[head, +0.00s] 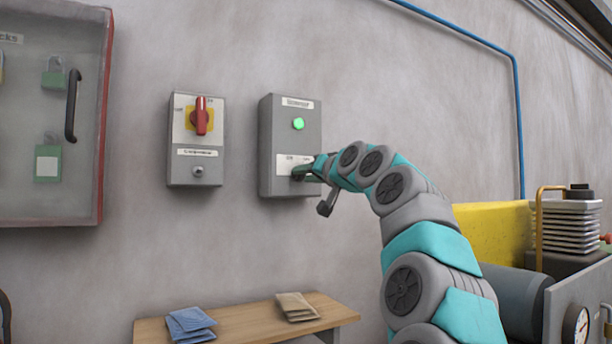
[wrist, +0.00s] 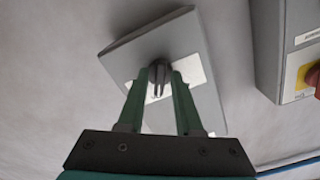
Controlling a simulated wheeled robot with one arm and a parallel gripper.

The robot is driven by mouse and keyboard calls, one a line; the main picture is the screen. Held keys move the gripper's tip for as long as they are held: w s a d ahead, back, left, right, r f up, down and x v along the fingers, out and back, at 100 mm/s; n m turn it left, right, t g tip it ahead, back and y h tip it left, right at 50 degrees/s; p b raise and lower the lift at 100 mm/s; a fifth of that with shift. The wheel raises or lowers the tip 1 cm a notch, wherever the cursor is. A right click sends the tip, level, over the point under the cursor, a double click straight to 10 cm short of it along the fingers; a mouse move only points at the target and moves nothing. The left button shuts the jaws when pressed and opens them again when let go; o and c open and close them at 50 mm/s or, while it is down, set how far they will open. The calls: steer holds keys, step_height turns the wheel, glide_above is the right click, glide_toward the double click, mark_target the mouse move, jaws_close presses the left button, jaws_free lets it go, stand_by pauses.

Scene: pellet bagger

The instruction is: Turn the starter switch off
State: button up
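The starter box (head: 283,190) is a grey box on the wall with a label at its top and a lit green lamp (head: 298,124). Its switch is hidden behind my gripper in the head view. In the head view my gripper (head: 305,172) is at the box's lower label.
A grey box with a red handle on yellow (head: 201,116) hangs to the left. Farther left is a glass-fronted lock cabinet (head: 75,190). Below is a wooden table (head: 245,325) with folded bags. Machinery (head: 500,240) stands at the right.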

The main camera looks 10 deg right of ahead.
jaws_close()
steer(key=shift+f, duration=0.1)
stand_by(0.4)
steer(key=shift+w+f+n+b, duration=0.15)
steer(key=shift+n+b, duration=0.2)
steer(key=shift+n, duration=0.35)
steer(key=shift+d+r+n+b, duration=0.15)
steer(key=shift+n+b, duration=0.15)
steer(key=shift+n, duration=2.35)
steer(key=shift+d+r+n+b, duration=0.1)
steer(key=shift+n+b, duration=0.2)
steer(key=shift+n, duration=2.35)
